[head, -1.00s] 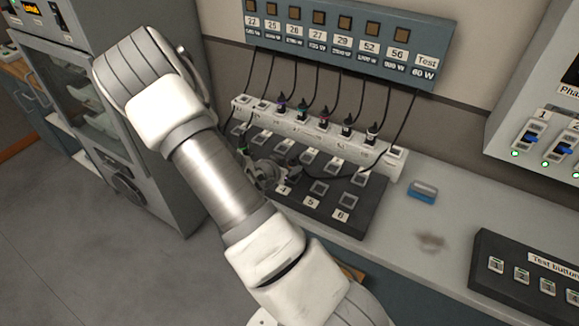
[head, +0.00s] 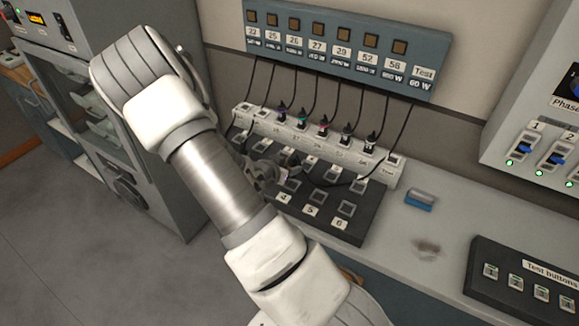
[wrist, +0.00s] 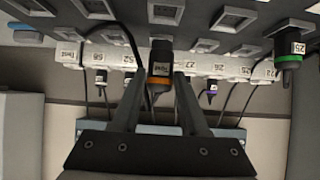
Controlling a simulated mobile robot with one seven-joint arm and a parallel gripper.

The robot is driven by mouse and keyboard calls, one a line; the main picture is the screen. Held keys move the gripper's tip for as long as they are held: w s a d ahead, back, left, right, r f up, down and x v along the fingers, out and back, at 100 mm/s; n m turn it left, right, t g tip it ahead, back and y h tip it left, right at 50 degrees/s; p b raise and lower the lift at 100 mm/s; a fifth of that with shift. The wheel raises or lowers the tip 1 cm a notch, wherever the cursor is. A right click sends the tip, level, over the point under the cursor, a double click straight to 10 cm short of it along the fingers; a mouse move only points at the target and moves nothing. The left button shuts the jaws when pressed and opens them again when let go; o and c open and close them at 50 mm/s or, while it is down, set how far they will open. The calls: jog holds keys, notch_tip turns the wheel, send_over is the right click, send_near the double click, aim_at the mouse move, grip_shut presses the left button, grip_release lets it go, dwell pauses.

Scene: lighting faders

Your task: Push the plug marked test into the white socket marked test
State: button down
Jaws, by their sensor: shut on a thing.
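My gripper (wrist: 160,84) is shut on the dark plug marked test (wrist: 161,62), which has an orange ring and shows between the fingers in the wrist view. In the head view my gripper (head: 284,170) is over the black socket block, partly hidden by its own wrist. A dark cable runs from the plug rightward toward the wall panel. The white socket marked test (head: 395,160) is at the right end of the white strip, right of my gripper, and looks empty. Its label (wrist: 67,57) shows at the left in the wrist view. The plug is apart from this socket.
The black block (head: 352,228) has several square sockets. Several plugs stand in the white strip (head: 248,122), with cables hanging from the wall panel (head: 330,65). A plug marked 25 (wrist: 290,50) is at the right. A blue-grey eraser-like block (head: 420,200) lies on the counter.

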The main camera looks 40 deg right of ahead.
jog(key=shift+r+p, duration=3.4)
jog(key=shift+r, duration=0.8)
jog(key=shift+f, duration=0.1)
jog(key=shift+s+d+f+b, duration=0.1)
jog(key=shift+s+d+b, duration=0.1)
jog(key=shift+d+b, duration=0.3)
jog(key=s+d+b, duration=0.4)
jog(key=d+b, duration=0.4)
jog(key=d, duration=0.1)
jog(key=s+d+b, duration=0.5)
jog(key=d+b, duration=0.4)
jog(key=d, duration=0.1)
jog(key=s+d+b, duration=0.5)
jog(key=d+b, duration=0.3)
jog(key=d, duration=0.2)
jog(key=shift+b, duration=0.3)
jog(key=shift+a, duration=0.1)
